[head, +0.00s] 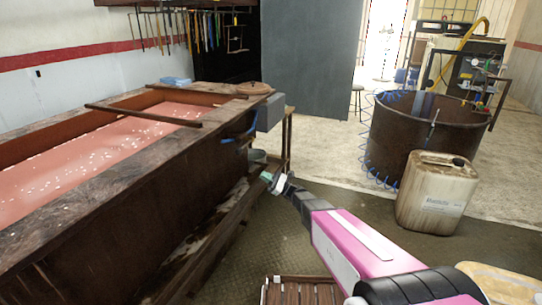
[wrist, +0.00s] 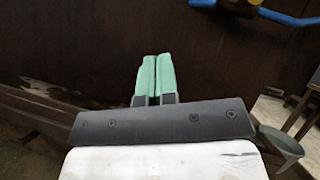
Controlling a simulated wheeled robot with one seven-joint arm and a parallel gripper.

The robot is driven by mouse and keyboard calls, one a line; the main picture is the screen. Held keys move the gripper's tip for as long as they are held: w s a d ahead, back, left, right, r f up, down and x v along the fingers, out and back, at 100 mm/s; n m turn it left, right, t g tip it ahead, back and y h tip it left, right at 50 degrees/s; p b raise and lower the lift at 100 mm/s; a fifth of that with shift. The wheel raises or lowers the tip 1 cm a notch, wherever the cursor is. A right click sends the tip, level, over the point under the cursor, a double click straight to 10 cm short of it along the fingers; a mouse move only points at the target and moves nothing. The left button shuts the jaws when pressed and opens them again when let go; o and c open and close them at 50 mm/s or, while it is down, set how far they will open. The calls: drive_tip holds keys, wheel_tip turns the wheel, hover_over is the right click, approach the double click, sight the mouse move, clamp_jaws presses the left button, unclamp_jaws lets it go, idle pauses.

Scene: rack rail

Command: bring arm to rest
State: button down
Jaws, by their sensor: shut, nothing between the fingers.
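My gripper (head: 268,177) is at the end of my pink and white arm, which reaches forward from the lower right in the head view. In the wrist view its two green fingers (wrist: 155,76) lie side by side, shut with nothing between them. The fingers point toward the dark brown side of the large wooden tank (head: 130,185). I cannot tell the exact gap between the fingertips and that side.
The tank, with pinkish liquid, fills the left. A wooden bar (head: 143,115) lies across it. A rusty round vat (head: 405,135) and a dirty white canister (head: 437,193) stand right. A slatted wooden item (head: 300,292) lies low in front.

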drive_tip(key=s+d+f+n+g+h, duration=0.2)
drive_tip(key=s+d+f+n+h, duration=0.15)
drive_tip(key=s+h, duration=0.3)
drive_tip(key=s+d+f+n+g+h, duration=0.25)
drive_tip(key=s+n+h, duration=0.2)
drive_tip(key=s, duration=0.25)
drive_tip(key=s+d+n+t+h, duration=0.1)
drive_tip(key=s+d+n+h, duration=0.2)
drive_tip(key=d+h, duration=0.3)
drive_tip(key=s+d+n+t+h, duration=0.1)
drive_tip(key=s+d+n+h, duration=0.2)
drive_tip(key=d, duration=1.2)
drive_tip(key=s+h, duration=0.2)
drive_tip(key=h, duration=0.1)
drive_tip(key=shift+d+f+h, duration=0.2)
drive_tip(key=shift+f+h, duration=0.1)
